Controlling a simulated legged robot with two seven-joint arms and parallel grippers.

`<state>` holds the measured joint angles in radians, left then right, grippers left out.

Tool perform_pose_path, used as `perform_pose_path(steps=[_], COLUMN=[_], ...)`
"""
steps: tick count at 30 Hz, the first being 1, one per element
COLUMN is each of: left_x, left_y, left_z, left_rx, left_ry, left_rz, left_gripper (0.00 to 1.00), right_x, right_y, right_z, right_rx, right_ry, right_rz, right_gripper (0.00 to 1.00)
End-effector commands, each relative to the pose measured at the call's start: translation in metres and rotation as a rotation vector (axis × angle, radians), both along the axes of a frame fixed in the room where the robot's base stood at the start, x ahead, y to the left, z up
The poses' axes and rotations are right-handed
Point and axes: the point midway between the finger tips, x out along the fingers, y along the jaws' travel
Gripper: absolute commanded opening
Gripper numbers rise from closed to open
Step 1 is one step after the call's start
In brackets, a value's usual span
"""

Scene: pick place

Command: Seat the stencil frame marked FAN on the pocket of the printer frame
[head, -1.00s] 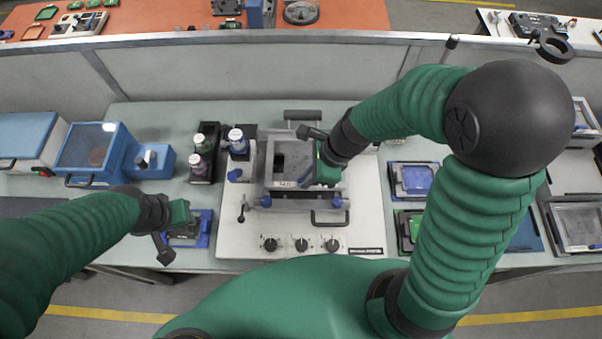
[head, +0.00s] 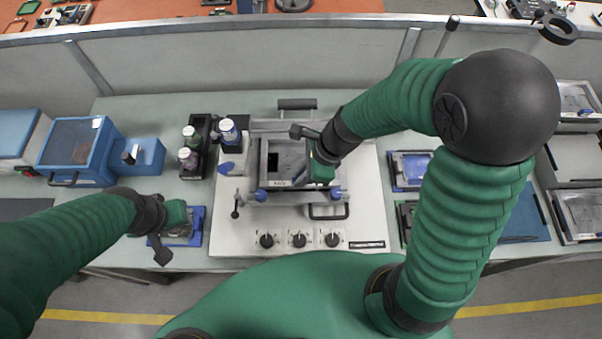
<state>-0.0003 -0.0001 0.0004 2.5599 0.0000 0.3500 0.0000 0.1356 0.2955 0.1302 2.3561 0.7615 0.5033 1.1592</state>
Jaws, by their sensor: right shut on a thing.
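The printer (head: 238,242) is a pale panel at the middle of the bench, with a grey metal printer frame (head: 262,150) raised on it. A grey stencil frame (head: 286,183) with a dark window lies within or just over the printer frame; its label is too small to read. I cannot tell whether it is fully seated. My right gripper (head: 312,170) is shut on the right side of this stencil frame, and hides that edge. My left gripper (head: 168,238) is over a blue tray (head: 198,212) left of the printer; its fingers are not clear.
Bottles in a black rack (head: 206,130) stand left of the printer frame. A blue box with a window (head: 75,145) is further left. Blue and green framed pieces (head: 410,168) lie right of the printer. A grey partition (head: 250,55) closes the back.

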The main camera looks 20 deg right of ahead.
Motion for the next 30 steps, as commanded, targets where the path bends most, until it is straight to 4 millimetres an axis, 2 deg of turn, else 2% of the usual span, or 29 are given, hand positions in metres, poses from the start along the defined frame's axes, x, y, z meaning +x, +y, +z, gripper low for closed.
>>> perform_pose_path(steps=[30], left_x=[-0.0001], left_y=[0.0002], left_z=[-0.0036], left_rx=[0.0], left_ry=[0.0], left_rz=[0.001], left_gripper=[0.36], right_x=[-0.0007], right_y=[-0.003], right_z=[-0.008], right_rx=[-0.001], right_ry=[0.0], right_rz=[-0.002], right_gripper=[0.0])
